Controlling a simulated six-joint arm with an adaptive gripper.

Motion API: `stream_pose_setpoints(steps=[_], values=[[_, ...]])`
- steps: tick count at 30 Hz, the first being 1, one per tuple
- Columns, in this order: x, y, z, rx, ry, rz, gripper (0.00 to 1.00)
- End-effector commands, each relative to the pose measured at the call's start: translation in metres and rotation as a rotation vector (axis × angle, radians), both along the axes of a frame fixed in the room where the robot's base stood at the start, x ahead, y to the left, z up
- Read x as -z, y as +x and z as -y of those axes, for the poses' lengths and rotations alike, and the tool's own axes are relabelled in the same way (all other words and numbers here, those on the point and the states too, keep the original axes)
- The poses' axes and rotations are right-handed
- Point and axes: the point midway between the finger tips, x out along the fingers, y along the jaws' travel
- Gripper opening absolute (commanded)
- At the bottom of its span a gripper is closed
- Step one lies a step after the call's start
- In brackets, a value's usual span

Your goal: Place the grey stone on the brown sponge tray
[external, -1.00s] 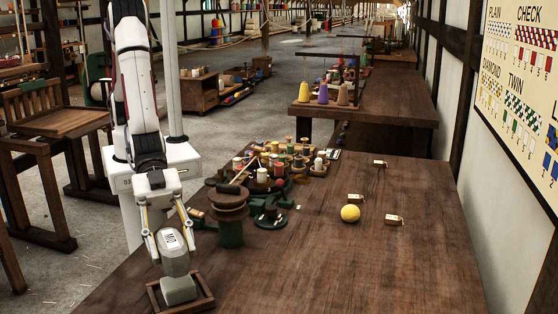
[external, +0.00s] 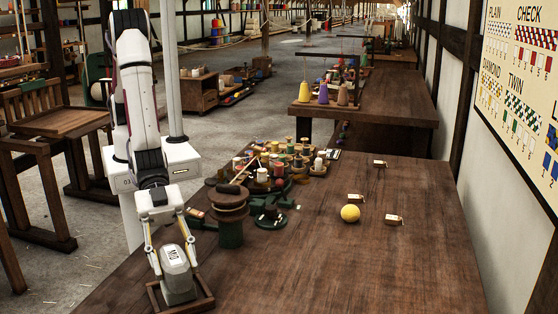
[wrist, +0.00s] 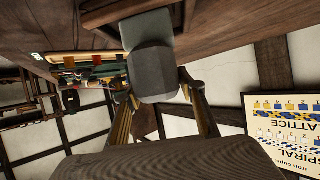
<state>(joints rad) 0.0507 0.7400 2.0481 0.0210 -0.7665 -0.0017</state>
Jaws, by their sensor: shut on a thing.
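The grey stone (external: 177,266), a rounded block with dark lettering, is clasped between the two fingers of my gripper (external: 172,254). It hangs tilted over the square brown sponge tray (external: 207,300) at the near left of the bench. A paler greenish-grey block (external: 180,298) in the tray is mostly hidden behind the stone. In the wrist view the stone (wrist: 154,72) sits between my fingers and overlaps the pale block (wrist: 146,28), with the tray's dark wooden edge (wrist: 103,14) beyond. Whether the stone touches the block or the tray I cannot tell.
A dark reel on a green stand (external: 230,225) rises just behind and right of the tray. Many spools (external: 275,170) crowd the bench behind it. A yellow ball (external: 350,213) and several small tagged blocks lie to the right. The bench's near right is clear.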

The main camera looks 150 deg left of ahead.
Motion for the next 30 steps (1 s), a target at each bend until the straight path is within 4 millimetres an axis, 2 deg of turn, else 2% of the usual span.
stream_pose_setpoints(steps=[13, 14, 15, 16, 30], values=[[0.0014, 0.0009, 0.0001, 0.000, 0.000, 0.004, 0.00], [0.0035, 0.0000, 0.0000, 0.000, 0.000, -0.001, 0.42], [0.0033, 0.0000, 0.0000, 0.000, 0.000, -0.001, 0.52], [0.0032, 0.0000, 0.0000, 0.000, 0.000, -0.001, 0.56], [0.0005, 0.0001, 0.0000, 0.000, 0.000, 0.001, 0.56]])
